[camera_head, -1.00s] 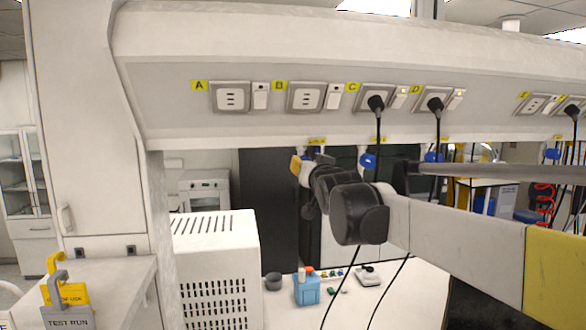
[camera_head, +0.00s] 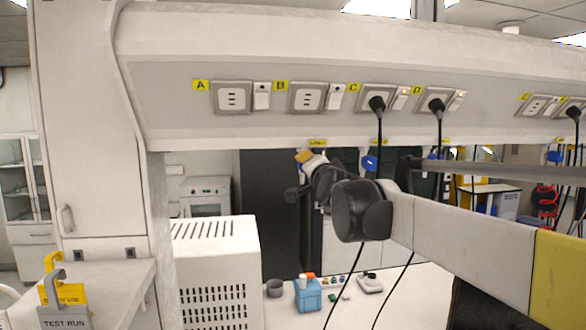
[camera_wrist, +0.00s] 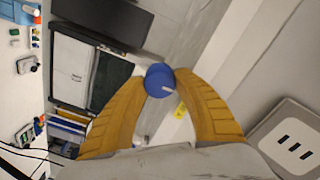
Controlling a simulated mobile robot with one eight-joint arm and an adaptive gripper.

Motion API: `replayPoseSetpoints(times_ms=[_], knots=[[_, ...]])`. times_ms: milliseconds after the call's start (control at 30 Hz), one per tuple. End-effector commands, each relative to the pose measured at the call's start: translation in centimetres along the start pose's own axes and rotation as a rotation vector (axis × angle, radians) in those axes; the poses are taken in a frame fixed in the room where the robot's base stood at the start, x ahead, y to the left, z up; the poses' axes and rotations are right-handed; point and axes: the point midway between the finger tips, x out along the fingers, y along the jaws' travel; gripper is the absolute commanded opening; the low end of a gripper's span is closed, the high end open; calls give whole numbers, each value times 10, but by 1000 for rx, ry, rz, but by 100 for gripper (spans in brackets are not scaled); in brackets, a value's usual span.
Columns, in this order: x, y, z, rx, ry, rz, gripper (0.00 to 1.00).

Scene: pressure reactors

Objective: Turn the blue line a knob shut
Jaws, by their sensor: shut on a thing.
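The blue knob (camera_wrist: 159,80) sits between the fingertips of my gripper (camera_wrist: 160,77) in the wrist view. It is round with a short pale mark near its edge. The two yellow-orange fingers close on it from both sides, and my gripper is shut on it. In the head view, my gripper (camera_head: 303,157) is under the shelf's lower edge, by the leftmost small yellow label (camera_head: 318,142). There the knob is mostly hidden by the gripper and wrist. The label's writing is too small to read.
Another blue knob (camera_head: 369,163) hangs to the right under the same shelf (camera_head: 230,135). Black cables (camera_head: 379,135) hang from the sockets near my arm. A white vented box (camera_head: 215,270) stands below left. A blue container (camera_head: 308,294) and small items stand on the bench.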

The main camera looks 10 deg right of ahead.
Motion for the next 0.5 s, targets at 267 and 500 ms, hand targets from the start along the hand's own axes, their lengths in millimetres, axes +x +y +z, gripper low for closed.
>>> replayPoseSetpoints(times_ms=[267,500], knots=[[0,-1,-1,29,2,-2,5],[0,-1,-1,30,3,-2,5]])
